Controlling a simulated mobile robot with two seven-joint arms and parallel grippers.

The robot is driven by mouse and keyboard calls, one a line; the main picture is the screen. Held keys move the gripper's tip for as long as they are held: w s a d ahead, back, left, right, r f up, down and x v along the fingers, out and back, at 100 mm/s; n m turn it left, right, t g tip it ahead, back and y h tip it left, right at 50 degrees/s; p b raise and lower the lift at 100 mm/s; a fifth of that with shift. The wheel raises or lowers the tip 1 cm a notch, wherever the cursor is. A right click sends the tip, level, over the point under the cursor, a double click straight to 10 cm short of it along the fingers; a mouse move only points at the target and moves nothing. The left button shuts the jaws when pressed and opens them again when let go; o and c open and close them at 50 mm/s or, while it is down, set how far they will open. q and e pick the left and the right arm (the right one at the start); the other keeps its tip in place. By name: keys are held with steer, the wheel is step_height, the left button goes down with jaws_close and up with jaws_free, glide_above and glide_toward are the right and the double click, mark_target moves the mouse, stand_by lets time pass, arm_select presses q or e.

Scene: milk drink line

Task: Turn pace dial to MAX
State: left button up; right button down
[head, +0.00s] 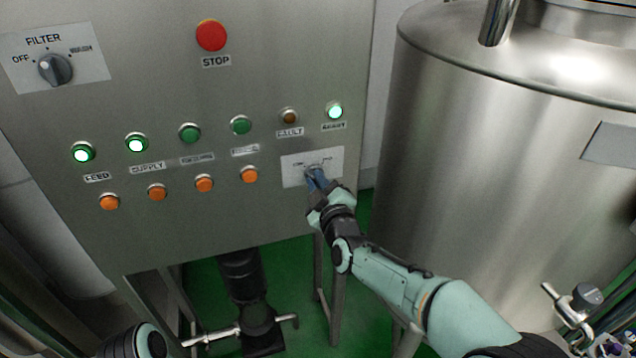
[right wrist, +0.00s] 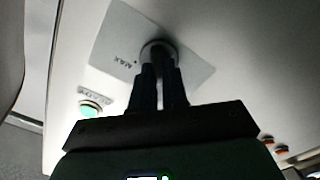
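The pace dial (right wrist: 158,48) is on a pale plate (head: 293,173) at the lower right of the steel control panel. My right gripper (head: 316,180) reaches it from below right and covers most of it in the head view. In the right wrist view the two dark fingers (right wrist: 159,75) stand close together, one on each side of the dial, and appear closed on it. The MAX label (right wrist: 122,60) shows left of the dial there. The dial's pointer is hidden, so its setting cannot be read. My left gripper is not in view.
The panel also carries a red STOP button (head: 211,36), a FILTER knob (head: 55,69), several lamps and orange buttons (head: 249,175). A lit green lamp (head: 335,111) sits just above the dial plate. A large steel tank (head: 480,150) stands close on the right.

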arm_select(q)
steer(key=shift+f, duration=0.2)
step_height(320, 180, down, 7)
steer(key=b, duration=0.8)
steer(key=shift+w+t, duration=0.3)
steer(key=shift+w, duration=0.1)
arm_select(e)
steer(key=m, duration=1.7)
steer(key=shift+w+d+m, duration=0.15)
steer(key=shift+d+m, duration=0.2)
steer(key=shift+m, duration=0.05)
steer(key=c, duration=1.1)
jaws_free()
steer(key=shift+c, duration=0.2)
arm_select(q)
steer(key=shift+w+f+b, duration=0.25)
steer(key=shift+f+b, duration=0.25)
steer(key=shift+b, duration=0.35)
arm_select(e)
steer(key=v, duration=1.3)
steer(key=shift+s, duration=0.2)
